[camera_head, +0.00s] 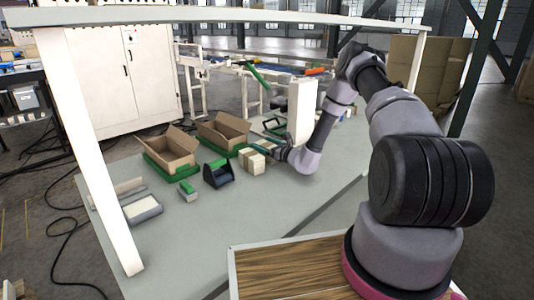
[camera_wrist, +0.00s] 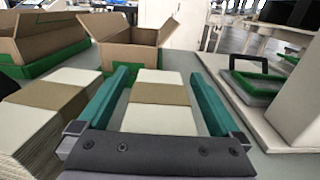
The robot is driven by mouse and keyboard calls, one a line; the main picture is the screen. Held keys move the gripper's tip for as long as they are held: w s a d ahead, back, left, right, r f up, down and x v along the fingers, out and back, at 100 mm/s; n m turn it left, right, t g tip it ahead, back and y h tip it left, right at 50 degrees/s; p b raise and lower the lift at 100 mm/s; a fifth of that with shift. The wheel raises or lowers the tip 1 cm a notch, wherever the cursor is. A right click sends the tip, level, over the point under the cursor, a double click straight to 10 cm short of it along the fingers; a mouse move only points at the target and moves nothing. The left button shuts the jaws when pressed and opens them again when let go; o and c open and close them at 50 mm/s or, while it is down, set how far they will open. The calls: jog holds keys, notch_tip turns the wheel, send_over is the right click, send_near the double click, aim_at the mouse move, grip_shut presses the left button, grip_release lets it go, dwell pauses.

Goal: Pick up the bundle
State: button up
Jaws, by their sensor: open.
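A bundle of white sheets with a brown kraft band (camera_wrist: 160,93) lies between the two teal fingers of my gripper (camera_wrist: 161,76) in the wrist view. The fingers are open, one along each side, and a gap shows on both sides of the bundle. The near end of the bundle is hidden by the gripper body. A second banded bundle (camera_wrist: 45,95) stands to the left, outside the left finger. In the head view, the pale bundles (camera_head: 254,164) sit on the grey table beside my gripper, which is partly hidden there.
Two open cardboard boxes (camera_head: 172,154) (camera_head: 224,131) sit in green trays behind the bundles. A dark holder (camera_head: 218,174) and a small green-topped block (camera_head: 187,191) stand to the left. A white upright panel (camera_head: 301,110) stands close to my arm.

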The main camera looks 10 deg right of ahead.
jog(key=shift+c, duration=0.3)
jog(key=c, duration=1.4)
jog(key=shift+r, duration=0.1)
